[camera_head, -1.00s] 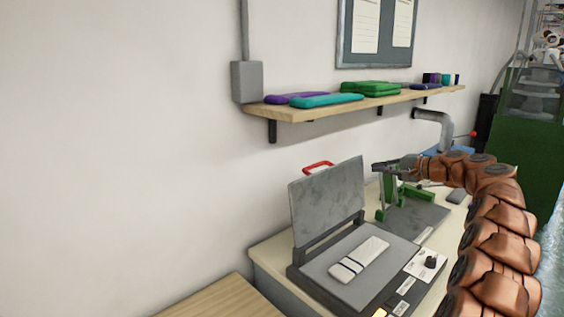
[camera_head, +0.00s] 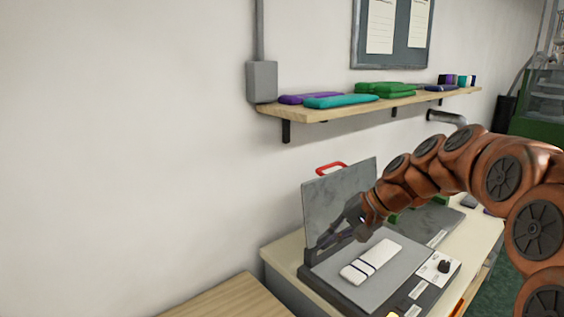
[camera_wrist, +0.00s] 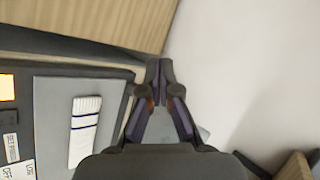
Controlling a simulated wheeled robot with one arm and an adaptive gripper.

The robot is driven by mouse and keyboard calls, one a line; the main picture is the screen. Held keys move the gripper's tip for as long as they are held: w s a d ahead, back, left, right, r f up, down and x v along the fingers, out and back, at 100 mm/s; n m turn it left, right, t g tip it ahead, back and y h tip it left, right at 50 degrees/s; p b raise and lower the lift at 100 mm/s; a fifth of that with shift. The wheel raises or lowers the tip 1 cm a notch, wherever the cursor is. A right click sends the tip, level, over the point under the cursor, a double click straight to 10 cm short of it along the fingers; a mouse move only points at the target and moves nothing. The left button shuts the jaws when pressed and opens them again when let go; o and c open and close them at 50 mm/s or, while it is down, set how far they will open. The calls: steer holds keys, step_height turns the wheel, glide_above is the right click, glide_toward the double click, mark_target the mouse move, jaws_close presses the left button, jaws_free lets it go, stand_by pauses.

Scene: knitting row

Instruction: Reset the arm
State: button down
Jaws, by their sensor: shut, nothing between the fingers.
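My gripper (camera_head: 340,243) hangs over the left part of the open press, near its raised lid, with nothing in it. The wrist view shows its fingers (camera_wrist: 160,66) closed together at the tips. My brown arm reaches in from the right. The press's grey lower plate (camera_head: 400,285) carries a white folded knit piece (camera_head: 371,260) with dark stripes. That piece also shows in the wrist view (camera_wrist: 85,140), left of the fingers and apart from them.
The press's grey lid (camera_head: 335,190) with a red handle (camera_head: 331,168) stands raised at the back. A wall shelf (camera_head: 300,117) above holds several folded coloured pieces. A green-framed device (camera_head: 405,214) is partly hidden behind my arm. A wooden surface (camera_head: 235,300) lies front left.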

steer(key=s+d+f+n+g+h, duration=0.1)
steer(key=s+f, duration=0.3)
steer(key=s, duration=0.7)
steer(key=s+d+f+n+g+h, duration=0.1)
steer(key=s+d+f+h, duration=0.3)
steer(key=s, duration=0.8)
steer(key=s+d+f+n+g+h, duration=0.2)
steer(key=s+f, duration=0.3)
steer(key=s, duration=0.7)
steer(key=shift+s+d+h, duration=0.15)
steer(key=shift+d+h, duration=0.35)
steer(key=shift+d, duration=0.05)
steer(key=shift+a+f, duration=0.1)
steer(key=shift+a, duration=0.05)
